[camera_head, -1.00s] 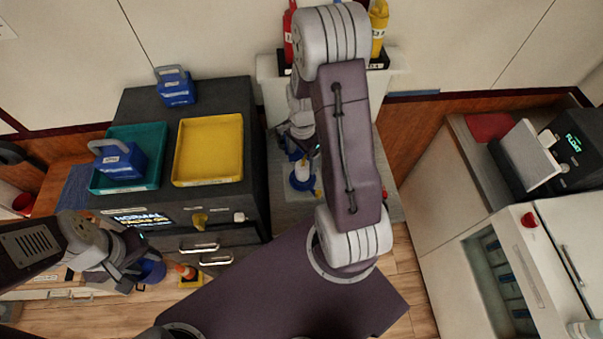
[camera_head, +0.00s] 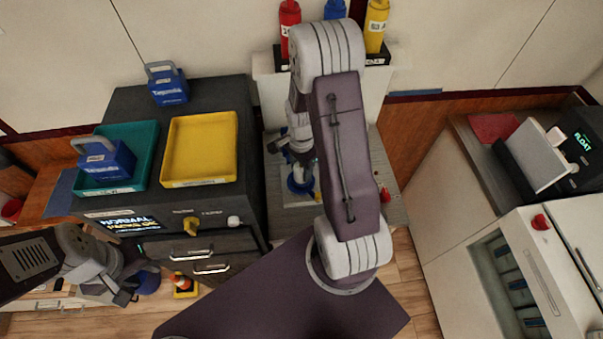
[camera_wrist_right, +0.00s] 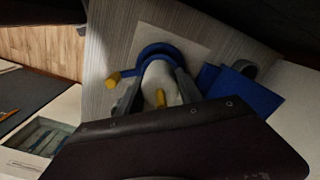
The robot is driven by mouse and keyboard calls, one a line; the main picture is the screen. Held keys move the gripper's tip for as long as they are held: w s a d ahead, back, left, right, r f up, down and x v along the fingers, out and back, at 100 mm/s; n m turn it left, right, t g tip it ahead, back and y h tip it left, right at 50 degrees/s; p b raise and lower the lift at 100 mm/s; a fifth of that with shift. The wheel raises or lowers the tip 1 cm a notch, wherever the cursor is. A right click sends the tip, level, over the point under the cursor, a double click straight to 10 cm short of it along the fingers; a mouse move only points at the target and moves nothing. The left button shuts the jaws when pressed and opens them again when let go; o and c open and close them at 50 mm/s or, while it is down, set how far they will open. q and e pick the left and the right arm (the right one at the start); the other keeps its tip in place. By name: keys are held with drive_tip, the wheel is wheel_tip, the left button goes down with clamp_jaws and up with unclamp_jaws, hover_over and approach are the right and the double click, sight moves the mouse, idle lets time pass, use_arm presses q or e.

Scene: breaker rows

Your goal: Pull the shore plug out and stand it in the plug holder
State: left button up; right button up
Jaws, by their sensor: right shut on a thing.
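My right gripper (camera_head: 301,160) reaches down over the grey panel; the wrist view also shows it (camera_wrist_right: 158,84). It is shut on a white body with a yellow piece, which looks like the shore plug (camera_wrist_right: 160,74). A blue ring (camera_wrist_right: 158,48) surrounds the white body, with a yellow knob (camera_wrist_right: 112,78) at its side. The ring also shows in the head view (camera_head: 299,187). I cannot tell if the plug is seated in it. A blue block (camera_wrist_right: 243,94) beside it may be the plug holder. My left gripper (camera_head: 128,284) hangs at lower left, its opening unclear.
A dark cabinet (camera_head: 212,96) carries a yellow tray (camera_head: 200,146), a teal tray (camera_head: 150,135) and blue handled boxes (camera_head: 169,92). Bottles (camera_head: 289,28) stand behind my right arm. A white counter unit (camera_head: 500,225) is at right.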

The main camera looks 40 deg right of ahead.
drive_tip(key=shift+w+r+p, duration=0.1)
drive_tip(key=shift+r+p, duration=0.5)
drive_tip(key=shift+r, duration=0.05)
drive_tip(key=shift+r+p, duration=1.45)
drive_tip(key=shift+r, duration=0.15)
